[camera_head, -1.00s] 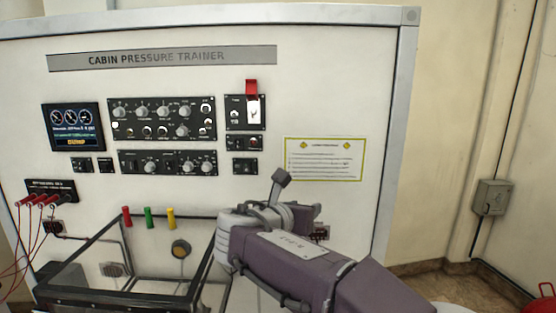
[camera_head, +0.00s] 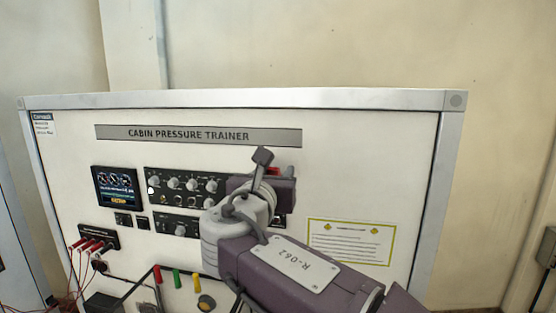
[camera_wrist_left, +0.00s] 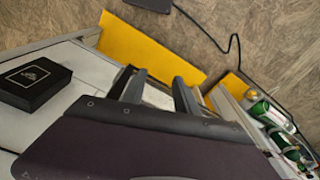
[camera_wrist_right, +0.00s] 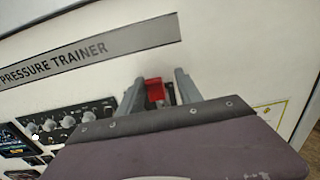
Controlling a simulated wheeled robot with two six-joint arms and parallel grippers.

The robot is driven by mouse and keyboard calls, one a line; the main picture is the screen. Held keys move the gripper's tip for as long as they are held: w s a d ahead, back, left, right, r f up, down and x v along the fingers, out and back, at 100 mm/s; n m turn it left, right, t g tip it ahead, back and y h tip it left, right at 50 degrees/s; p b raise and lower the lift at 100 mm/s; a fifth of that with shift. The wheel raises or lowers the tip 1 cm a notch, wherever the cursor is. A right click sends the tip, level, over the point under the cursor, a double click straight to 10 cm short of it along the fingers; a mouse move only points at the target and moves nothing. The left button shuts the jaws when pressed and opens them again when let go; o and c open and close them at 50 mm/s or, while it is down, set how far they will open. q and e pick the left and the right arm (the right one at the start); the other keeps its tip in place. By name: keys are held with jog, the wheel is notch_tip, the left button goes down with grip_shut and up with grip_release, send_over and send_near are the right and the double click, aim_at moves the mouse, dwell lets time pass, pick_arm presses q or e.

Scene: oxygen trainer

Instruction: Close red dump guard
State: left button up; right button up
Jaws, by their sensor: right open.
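The red dump guard (camera_wrist_right: 155,91) shows in the right wrist view between the two fingers of my right gripper (camera_wrist_right: 159,79). The fingers are apart, one on each side of it; I cannot tell whether either touches it. In the head view only a bit of red (camera_head: 274,171) shows past my right gripper (camera_head: 264,188), which covers most of the guard's small panel. The switch under the guard is mostly hidden. My left gripper (camera_wrist_left: 158,92) shows in the left wrist view with its fingers apart and nothing between them, away from the panel.
The cabin pressure trainer panel (camera_head: 370,180) carries knob rows (camera_head: 185,185), a screen (camera_head: 116,187) and a yellow-edged notice (camera_head: 350,242). Red cables (camera_head: 75,265) hang at lower left. The left wrist view shows a black box (camera_wrist_left: 35,85) and green bottles (camera_wrist_left: 270,113).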

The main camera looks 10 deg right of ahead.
jog(key=shift+w+r, duration=0.2)
jog(key=shift+w, duration=0.25)
jog(key=shift+a, duration=0.7)
jog(key=shift+w+d+f, duration=0.1)
jog(key=shift+d, duration=0.05)
jog(key=shift+w+d, duration=0.1)
jog(key=shift+d, duration=0.15)
jog(key=c, duration=0.4)
jog(key=shift+w+d, duration=0.1)
jog(key=shift+d, duration=0.05)
grip_shut()
